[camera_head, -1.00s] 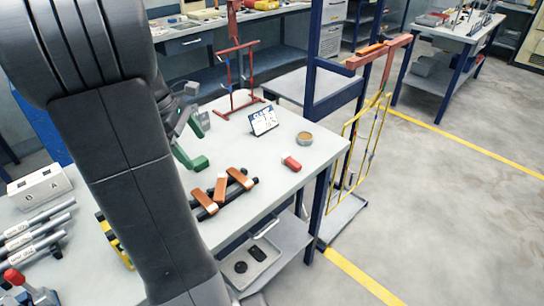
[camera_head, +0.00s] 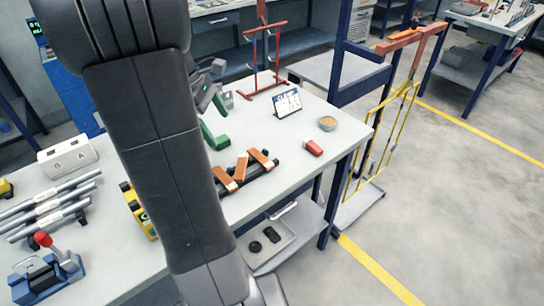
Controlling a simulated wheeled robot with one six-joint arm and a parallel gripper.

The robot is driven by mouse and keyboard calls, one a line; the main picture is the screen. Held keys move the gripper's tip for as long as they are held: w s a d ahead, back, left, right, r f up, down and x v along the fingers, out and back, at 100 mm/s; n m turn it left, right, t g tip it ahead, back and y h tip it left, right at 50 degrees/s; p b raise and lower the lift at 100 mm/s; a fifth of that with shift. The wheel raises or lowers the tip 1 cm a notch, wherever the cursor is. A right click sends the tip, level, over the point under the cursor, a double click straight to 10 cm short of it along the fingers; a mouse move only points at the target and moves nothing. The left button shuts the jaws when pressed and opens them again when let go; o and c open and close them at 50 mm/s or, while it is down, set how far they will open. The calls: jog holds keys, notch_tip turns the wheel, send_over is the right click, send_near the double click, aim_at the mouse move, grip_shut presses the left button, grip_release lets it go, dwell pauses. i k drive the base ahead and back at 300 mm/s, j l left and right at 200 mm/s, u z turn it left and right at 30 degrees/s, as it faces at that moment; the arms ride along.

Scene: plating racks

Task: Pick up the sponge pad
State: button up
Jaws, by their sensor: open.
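A small red block with a pale end, which looks like the sponge pad (camera_head: 314,148), lies flat on the grey worktable (camera_head: 285,172) near its right edge. My gripper (camera_head: 213,95) is partly hidden behind my arm, above the table and left of the pad. It is apart from the pad, with a clear stretch of tabletop between them. It is open, and I see nothing held in it. A green angled piece (camera_head: 215,138) shows just below it; I cannot tell whether it belongs to the gripper.
A round tin (camera_head: 327,124) and a tilted sign (camera_head: 287,103) stand behind the pad. Copper-coloured bars (camera_head: 243,166) lie on dark supports nearer me. A red stand (camera_head: 265,60) is at the back. A yellow frame rack (camera_head: 388,135) stands beyond the table's right edge.

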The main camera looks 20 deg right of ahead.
aim_at(308, 143)
jog(key=l+z, duration=0.1)
jog(key=z, duration=0.3)
jog(key=l+z, duration=0.1)
jog(key=z, duration=0.25)
jog(key=i+z, duration=0.1)
jog(key=z, duration=0.3)
